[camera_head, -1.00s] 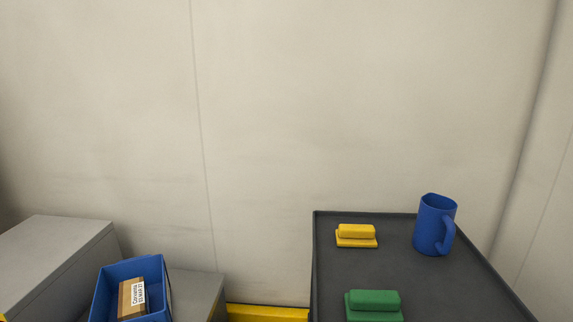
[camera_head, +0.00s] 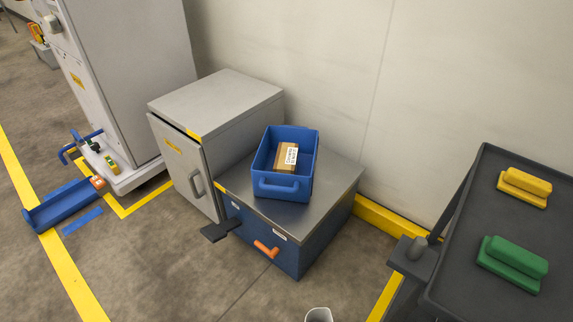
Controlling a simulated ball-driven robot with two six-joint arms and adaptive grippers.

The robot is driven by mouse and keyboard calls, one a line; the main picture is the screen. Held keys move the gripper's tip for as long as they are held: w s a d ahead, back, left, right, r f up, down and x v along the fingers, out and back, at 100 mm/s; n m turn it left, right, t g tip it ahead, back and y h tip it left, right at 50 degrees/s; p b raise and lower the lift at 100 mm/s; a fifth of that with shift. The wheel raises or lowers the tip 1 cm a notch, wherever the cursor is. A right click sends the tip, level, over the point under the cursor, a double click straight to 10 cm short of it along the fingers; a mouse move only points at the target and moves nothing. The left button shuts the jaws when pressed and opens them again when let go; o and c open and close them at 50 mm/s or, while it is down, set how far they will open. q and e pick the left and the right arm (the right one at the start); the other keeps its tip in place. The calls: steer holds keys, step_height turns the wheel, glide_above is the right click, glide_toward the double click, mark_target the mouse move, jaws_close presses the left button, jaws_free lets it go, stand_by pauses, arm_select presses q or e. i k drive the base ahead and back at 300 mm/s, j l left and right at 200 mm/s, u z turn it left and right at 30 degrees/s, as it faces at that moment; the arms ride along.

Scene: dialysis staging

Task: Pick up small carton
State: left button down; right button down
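The small carton (camera_head: 286,157) is a brown box with a white printed label. It lies inside a blue open bin (camera_head: 282,187), against its inner part. The bin stands on the grey top of a low cabinet (camera_head: 337,178) near the wall. Neither of my grippers can be made out. A small pale rounded part shows at the bottom edge, and I cannot tell what it is.
A taller grey cabinet (camera_head: 217,100) stands left of the bin. A dark tray table (camera_head: 455,250) at right holds a yellow block (camera_head: 525,187) and a green block (camera_head: 513,262). A blue trough (camera_head: 66,204) lies on the floor at left. Floor in front of the low cabinet is clear.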

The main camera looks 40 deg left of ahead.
mark_target(285, 162)
steer(key=j+u, duration=0.1)
steer(key=j, duration=1.45)
steer(key=i+j+u, duration=0.15)
steer(key=j, duration=0.6)
steer(key=j+u, duration=0.1)
steer(key=j, duration=0.7)
